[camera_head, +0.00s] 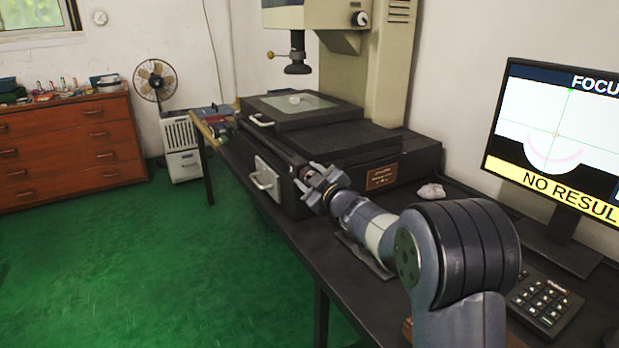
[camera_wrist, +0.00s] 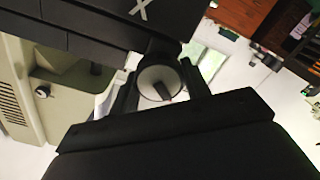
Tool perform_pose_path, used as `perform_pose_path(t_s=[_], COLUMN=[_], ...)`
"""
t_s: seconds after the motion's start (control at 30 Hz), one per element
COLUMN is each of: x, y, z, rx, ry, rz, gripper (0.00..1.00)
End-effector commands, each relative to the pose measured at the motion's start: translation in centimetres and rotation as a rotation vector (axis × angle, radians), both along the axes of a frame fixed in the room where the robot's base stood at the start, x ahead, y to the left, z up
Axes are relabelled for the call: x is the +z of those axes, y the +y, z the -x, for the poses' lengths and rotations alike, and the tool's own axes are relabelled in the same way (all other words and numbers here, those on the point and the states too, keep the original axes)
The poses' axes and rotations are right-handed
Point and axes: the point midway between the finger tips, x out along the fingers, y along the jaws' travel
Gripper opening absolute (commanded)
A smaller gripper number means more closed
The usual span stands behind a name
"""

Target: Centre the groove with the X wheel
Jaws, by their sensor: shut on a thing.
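My gripper (camera_head: 318,186) is at the front of the measuring machine's black base, shut on the X wheel (camera_wrist: 160,82). In the wrist view the wheel's round pale face with a dark mark sits between the two fingers, below a white X on the black housing (camera_wrist: 142,10). In the head view the fingers and wrist mostly hide the wheel. A small pale ring (camera_head: 295,99) lies on the glass stage (camera_head: 318,104). On the monitor (camera_head: 560,140) a pink arc, the lower part of a groove, shows around and below the crosshair, with a yellow "NO RESULT" bar.
The optical head (camera_head: 297,60) hangs above the stage. A crumpled cloth (camera_head: 431,191) and a keypad (camera_head: 545,303) lie on the dark bench to the right. The green floor on the left is open.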

Motion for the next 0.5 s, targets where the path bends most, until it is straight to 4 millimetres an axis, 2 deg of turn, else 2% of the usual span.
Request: perform_pose_path(t_s=[0.03, 0.27, 0.5], x=[-0.02, -0.02, -0.01], y=[0.01, 0.01, -0.02], z=[0.01, 0.01, 0.03], rx=[0.001, 0.0, 0.0], ry=[0.001, 0.001, 0.001], rz=[0.0, -0.001, -0.001], gripper=[0.47, 0.66, 0.66])
